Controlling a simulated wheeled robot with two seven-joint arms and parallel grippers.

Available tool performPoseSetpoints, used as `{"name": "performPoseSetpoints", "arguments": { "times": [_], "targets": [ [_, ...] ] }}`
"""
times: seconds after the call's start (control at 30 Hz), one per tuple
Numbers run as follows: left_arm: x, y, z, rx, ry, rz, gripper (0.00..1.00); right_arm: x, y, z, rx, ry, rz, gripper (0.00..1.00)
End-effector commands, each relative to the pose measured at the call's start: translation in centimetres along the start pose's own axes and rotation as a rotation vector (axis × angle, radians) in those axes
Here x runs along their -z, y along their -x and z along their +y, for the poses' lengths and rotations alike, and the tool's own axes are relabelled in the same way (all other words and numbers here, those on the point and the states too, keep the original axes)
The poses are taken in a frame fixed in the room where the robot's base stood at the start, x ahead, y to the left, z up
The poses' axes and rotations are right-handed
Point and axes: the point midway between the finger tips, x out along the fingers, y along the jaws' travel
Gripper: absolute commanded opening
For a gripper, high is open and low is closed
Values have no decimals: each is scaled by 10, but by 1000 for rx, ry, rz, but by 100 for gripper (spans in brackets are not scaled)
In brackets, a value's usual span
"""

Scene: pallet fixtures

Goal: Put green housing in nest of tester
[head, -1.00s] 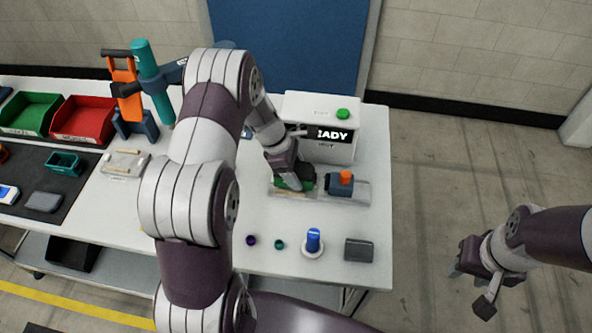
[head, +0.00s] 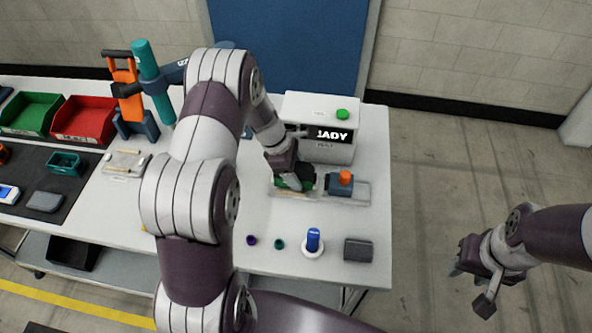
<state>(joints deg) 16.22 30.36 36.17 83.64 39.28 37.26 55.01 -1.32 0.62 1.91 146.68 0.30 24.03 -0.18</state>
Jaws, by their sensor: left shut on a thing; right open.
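The tester is a white box (head: 330,112) with a green button and a dark display showing part of a word ending in "ADY". In front of it lies a clear, low fixture plate (head: 358,192) with a dark blue clamp with an orange top (head: 345,180) on its right part. My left gripper (head: 292,180) is shut on the green housing (head: 306,176) at the left part of this plate. The gripper covers most of the housing, so I cannot tell whether it is fully seated in the nest. My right gripper (head: 478,275) is open and empty, off the table's right side.
A blue-topped cylinder on a white base (head: 313,242), a grey block (head: 358,249) and small purple (head: 251,240) and teal (head: 279,244) rings stand at the front. Green (head: 32,113) and red (head: 84,119) bins stand at the left. Another clear plate (head: 126,162) lies left of my arm.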

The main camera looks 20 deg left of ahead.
Motion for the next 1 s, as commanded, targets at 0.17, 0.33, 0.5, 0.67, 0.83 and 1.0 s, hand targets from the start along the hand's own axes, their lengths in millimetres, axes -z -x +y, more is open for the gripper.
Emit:
{"name": "performPoseSetpoints", "arguments": {
  "times": [0.17,0.33,0.5,0.67,0.83,1.0],
  "targets": [
    [1,-2,0,-1,0,0,28,0,-2,0,0,0,0,43],
    [2,-5,0,0,0,0,28,0,-4,0,0,0,0,43],
    [4,-8,0,-1,0,0,28,-1,-6,0,0,0,0,43],
    [3,-8,0,0,0,0,92,-1,-5,0,0,0,0,43],
    [3,-8,0,0,0,0,92,-1,-5,0,0,0,0,43],
    [4,1,1,-4,0,0,92,-1,-7,0,0,0,0,43]
  ]
}}
